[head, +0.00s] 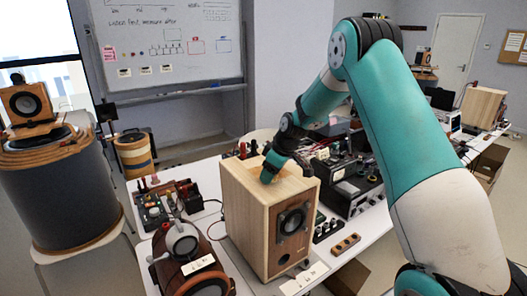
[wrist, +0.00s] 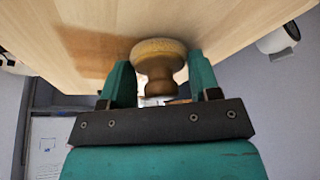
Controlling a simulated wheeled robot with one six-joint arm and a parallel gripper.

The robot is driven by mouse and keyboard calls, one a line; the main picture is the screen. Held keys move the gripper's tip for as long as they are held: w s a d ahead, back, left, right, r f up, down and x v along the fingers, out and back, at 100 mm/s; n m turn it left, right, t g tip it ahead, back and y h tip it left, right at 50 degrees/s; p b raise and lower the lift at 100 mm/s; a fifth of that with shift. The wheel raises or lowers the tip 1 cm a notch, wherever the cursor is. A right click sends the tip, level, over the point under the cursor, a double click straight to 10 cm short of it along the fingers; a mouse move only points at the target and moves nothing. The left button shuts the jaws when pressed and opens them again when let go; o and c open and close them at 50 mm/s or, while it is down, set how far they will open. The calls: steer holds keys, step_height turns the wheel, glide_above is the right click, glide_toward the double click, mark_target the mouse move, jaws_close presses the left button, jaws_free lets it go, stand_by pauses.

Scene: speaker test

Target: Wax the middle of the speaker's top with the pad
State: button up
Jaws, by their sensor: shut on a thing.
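The speaker (head: 255,225) is a light wooden box with dark round drivers on its front, standing upright on the white table. My gripper (head: 270,174) is low over the middle of its top. In the wrist view the speaker's top (wrist: 230,22) is a pale wooden surface. There, my gripper (wrist: 160,78) has its two teal fingers on either side of the pad (wrist: 158,50), a round tan disc with a brown turned handle. The pad's face is at the wood and seems to touch it. A darker brown patch lies beside it; I cannot tell whether it is shadow or wax.
Electronic equipment (head: 350,190) stands close behind and right. A small wooden block (head: 345,243) lies at the right. A large dark drum (head: 62,195) stands at far left.

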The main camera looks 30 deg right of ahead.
mark_target(258, 182)
steer(key=shift+d, duration=0.5)
steer(key=shift+a, duration=0.2)
steer(key=shift+s+a, duration=0.1)
steer(key=shift+a, duration=1.5)
steer(key=shift+a+r, duration=0.1)
steer(key=shift+a, duration=0.25)
step_height(258, 182, up, 8)
steer(key=p, duration=0.4)
steer(key=shift+d, duration=0.1)
